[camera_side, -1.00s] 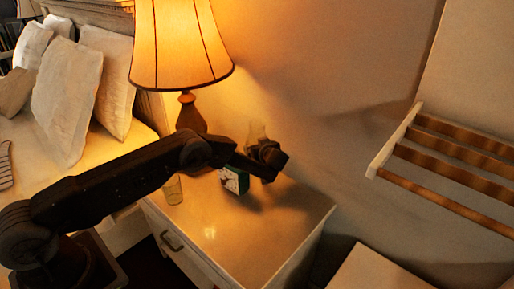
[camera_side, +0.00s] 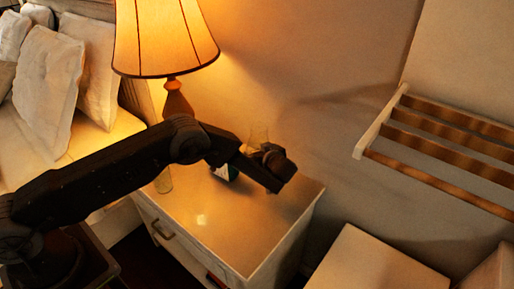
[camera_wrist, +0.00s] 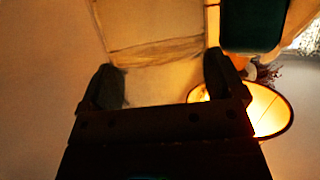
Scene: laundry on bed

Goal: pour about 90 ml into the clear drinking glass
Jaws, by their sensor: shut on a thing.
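My gripper (camera_side: 266,157) is shut on a clear vessel (camera_side: 259,134). The vessel's top shows above the fingers in the side view and looks roughly upright; its lower part is hidden by my gripper. In the wrist view, my gripper (camera_wrist: 163,85) has a finger on each side of the see-through vessel (camera_wrist: 160,75). The liquid level is hard to make out. The clear drinking glass (camera_side: 164,182) stands on the nightstand's left side, partly hidden behind my arm. My gripper is well to its right, apart from it.
A lit lamp (camera_side: 165,40) stands at the back of the nightstand (camera_side: 235,225). The nightstand's front is clear. A slatted rack (camera_side: 440,150) is at right.

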